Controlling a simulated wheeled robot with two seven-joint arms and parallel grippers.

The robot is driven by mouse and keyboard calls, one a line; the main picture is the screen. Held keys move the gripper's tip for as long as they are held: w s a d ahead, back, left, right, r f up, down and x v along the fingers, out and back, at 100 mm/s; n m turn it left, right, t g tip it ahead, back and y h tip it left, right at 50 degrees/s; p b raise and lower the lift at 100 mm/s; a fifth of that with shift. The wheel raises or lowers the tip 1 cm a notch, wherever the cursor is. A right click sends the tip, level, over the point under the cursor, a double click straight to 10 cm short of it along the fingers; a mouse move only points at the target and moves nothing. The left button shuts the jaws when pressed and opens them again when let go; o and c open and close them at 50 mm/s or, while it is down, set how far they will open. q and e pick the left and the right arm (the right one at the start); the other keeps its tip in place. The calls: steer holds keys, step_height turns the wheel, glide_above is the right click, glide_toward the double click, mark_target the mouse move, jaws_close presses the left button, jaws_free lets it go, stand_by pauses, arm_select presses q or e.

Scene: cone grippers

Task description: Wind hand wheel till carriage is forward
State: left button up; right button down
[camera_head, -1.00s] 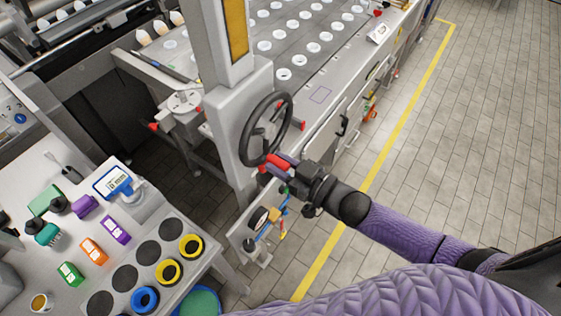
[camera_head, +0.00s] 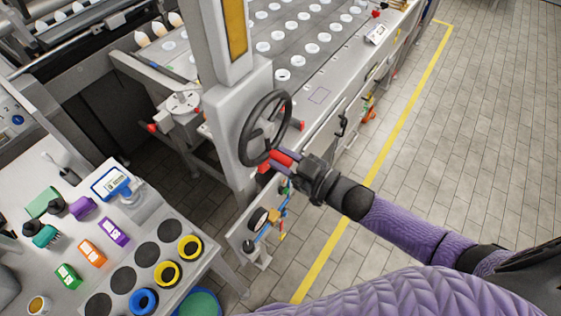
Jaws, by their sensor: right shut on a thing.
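The black hand wheel (camera_head: 245,143) is mounted on the side of a light grey machine column (camera_head: 226,128). My right gripper (camera_head: 279,160) comes in from the lower right and is shut on a red handle at the wheel's lower edge. The fingers partly cover the handle. Which part of the machine is the carriage I cannot tell for certain. My left gripper is not in view.
A machine bed (camera_head: 335,55) with rows of white cups runs away behind the wheel. A side table (camera_head: 185,222) with yellow and blue rings and coloured blocks stands at lower left. Tiled floor with a yellow line (camera_head: 402,115) lies open at right.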

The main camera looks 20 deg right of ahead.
mark_target(277, 97)
steer(key=w+d+r+n, duration=0.4)
steer(key=d+r+n, duration=0.2)
steer(key=n, duration=1)
steer(key=a+r+n, duration=0.1)
steer(key=r+n, duration=0.1)
steer(key=n, duration=0.2)
steer(key=s+a+r+n, duration=0.1)
steer(key=r+n, duration=0.2)
steer(key=n, duration=0.2)
steer(key=s+a+r+n+p, duration=0.1)
steer(key=r+n, duration=0.1)
steer(key=n, duration=0.2)
steer(key=shift+a+r, duration=0.15)
steer(key=shift+r, duration=0.05)
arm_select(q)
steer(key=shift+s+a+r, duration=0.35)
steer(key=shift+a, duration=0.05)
arm_select(e)
steer(key=shift+s+a+r+n, duration=0.1)
steer(key=shift+s+a+n, duration=0.1)
steer(key=shift+n, duration=0.35)
steer(key=shift+s+a+r+n, duration=0.1)
steer(key=shift+a+n, duration=0.1)
steer(key=shift+n, duration=0.35)
steer(key=shift+s+a, duration=0.1)
